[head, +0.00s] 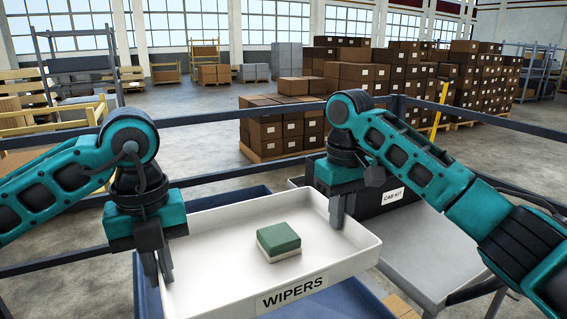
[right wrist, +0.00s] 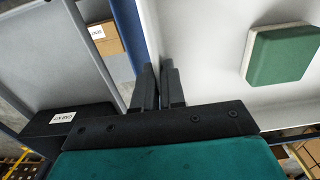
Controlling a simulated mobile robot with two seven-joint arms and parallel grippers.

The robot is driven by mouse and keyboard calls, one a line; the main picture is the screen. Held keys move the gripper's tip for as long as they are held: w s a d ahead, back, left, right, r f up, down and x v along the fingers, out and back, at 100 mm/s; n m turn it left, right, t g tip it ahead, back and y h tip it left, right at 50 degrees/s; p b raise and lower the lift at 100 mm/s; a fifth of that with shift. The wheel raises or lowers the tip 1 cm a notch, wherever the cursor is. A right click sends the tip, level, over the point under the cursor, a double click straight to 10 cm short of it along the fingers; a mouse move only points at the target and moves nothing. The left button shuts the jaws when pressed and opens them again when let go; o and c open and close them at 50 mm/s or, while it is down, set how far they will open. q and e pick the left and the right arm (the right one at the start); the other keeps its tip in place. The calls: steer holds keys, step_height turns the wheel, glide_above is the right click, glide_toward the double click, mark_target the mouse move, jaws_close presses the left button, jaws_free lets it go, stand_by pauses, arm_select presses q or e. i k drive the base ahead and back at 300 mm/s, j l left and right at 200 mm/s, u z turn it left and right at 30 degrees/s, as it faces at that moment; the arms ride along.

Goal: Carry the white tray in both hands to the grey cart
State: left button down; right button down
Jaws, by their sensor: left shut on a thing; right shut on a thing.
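The white tray (head: 215,262) with a "WIPERS" label is in the middle of the head view. A green and white block (head: 279,241) lies in it. My left gripper (head: 158,270) is shut on the tray's left wall. My right gripper (head: 343,212) is shut on the tray's right wall. In the right wrist view the right fingers (right wrist: 158,88) close around the wall of the tray (right wrist: 210,60), and the block (right wrist: 278,54) shows inside. The grey cart (head: 425,250) stands to the right of the tray, with a flat grey top. The tray hides part of what lies below.
A black bin (head: 375,205) labelled "CAB KIT" sits at the back of the grey cart. A blue surface (head: 345,303) lies below the tray. Dark rails (head: 235,122) run behind. Stacked brown boxes (head: 375,80) stand farther back. The front part of the cart top is bare.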

mark_target(441, 245)
steer(key=k+l, duration=0.15)
steer(key=l, duration=0.2)
steer(key=k+l+u, duration=0.1)
steer(key=l, duration=0.3)
steer(key=k+l+u, duration=0.1)
steer(key=l, duration=0.4)
steer(key=k+l+u, duration=0.1)
steer(key=l, duration=0.35)
steer(key=l+u, duration=0.15)
steer(key=l, duration=0.85)
steer(key=i+l, duration=0.15)
steer(key=l, duration=0.15)
steer(key=i+l+u, duration=0.15)
steer(key=l, duration=0.2)
steer(key=i+l, duration=0.1)
steer(key=l, duration=0.25)
steer(key=j+u, duration=0.05)
